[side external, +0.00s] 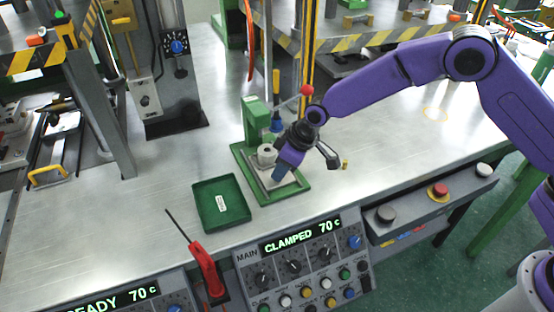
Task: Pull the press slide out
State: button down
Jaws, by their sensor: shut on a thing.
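The green press (250,113) stands on the bench with a red-knobbed lever (306,90) at its top right. Its slide (284,193) is a light grey plate on the green base (300,196), carrying a round grey mould (267,152). My gripper (281,174) reaches down from the right to the slide, right of the mould. It is shut on the slide; its fingers hide the exact contact. The slide extends forward of the press column along the base.
A green tray (203,192) with a small white label lies left of the press. The control panel (296,262) at the front reads CLAMPED 70 c. A red-handled tool (205,268) stands at the front edge. The bench right of the press is mostly clear.

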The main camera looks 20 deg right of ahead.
jog(key=s, duration=0.5)
jog(key=shift+s, duration=0.4)
jog(key=c, duration=0.9)
grip_release()
jog(key=shift+c, duration=0.2)
jog(key=v, duration=1.7)
jog(key=shift+r, duration=0.25)
